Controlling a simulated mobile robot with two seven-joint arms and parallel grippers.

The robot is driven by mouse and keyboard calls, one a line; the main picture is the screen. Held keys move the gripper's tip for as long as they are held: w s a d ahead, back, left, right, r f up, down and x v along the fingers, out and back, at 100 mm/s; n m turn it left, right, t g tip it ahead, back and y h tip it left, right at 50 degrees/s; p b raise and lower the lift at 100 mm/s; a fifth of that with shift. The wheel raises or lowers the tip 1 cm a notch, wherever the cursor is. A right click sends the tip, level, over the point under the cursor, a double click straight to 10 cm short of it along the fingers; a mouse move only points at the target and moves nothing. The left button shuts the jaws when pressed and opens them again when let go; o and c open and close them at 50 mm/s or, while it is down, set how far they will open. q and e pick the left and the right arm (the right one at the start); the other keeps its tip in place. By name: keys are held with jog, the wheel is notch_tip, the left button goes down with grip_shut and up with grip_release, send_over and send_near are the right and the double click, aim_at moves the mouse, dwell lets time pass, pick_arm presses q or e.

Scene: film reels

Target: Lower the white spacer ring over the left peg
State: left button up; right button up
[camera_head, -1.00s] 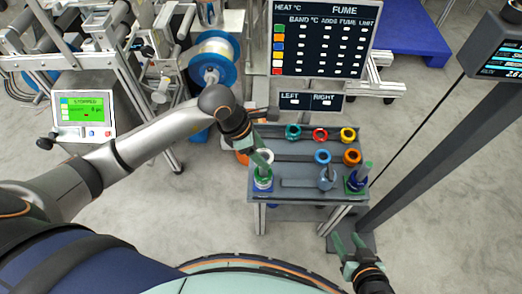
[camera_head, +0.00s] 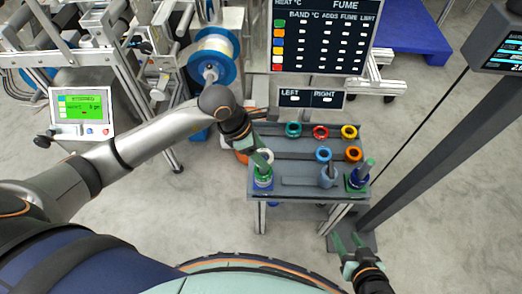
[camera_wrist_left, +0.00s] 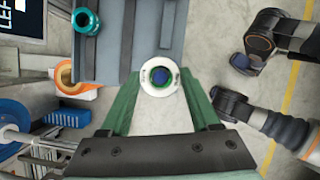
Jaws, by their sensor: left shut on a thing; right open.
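The white spacer ring (camera_wrist_left: 151,88) shows between my left fingertips in the left wrist view, seen from above, with blue and green visible through its hole. My left gripper (camera_head: 263,165) is shut on it, at the left end of the grey table. The left peg's place (camera_head: 263,184) is directly below those fingers in the head view. The fingers hide much of the peg and ring there, so I cannot tell how far the ring is around the peg. My right gripper (camera_head: 347,243) is open and empty, in front of the table's right corner.
Teal (camera_head: 293,130), red (camera_head: 320,132), yellow (camera_head: 349,132), blue (camera_head: 323,154) and orange (camera_head: 353,154) rings sit on the table (camera_head: 290,196). A green-and-blue fitting (camera_head: 358,181) stands at its right end. A LEFT/RIGHT sign (camera_head: 311,99) stands behind.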

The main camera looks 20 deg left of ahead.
pick_arm(q)
jog(key=shift+f, duration=0.25)
jog(key=shift+f+b, duration=0.35)
jog(key=shift+b, duration=0.15)
jog(key=shift+f, duration=0.1)
jog(key=shift+f+b, duration=0.75)
jog(key=shift+f+b, duration=0.3)
jog(key=shift+f, duration=0.05)
jog(key=shift+f+b, duration=0.35)
jog(key=o, duration=1.4)
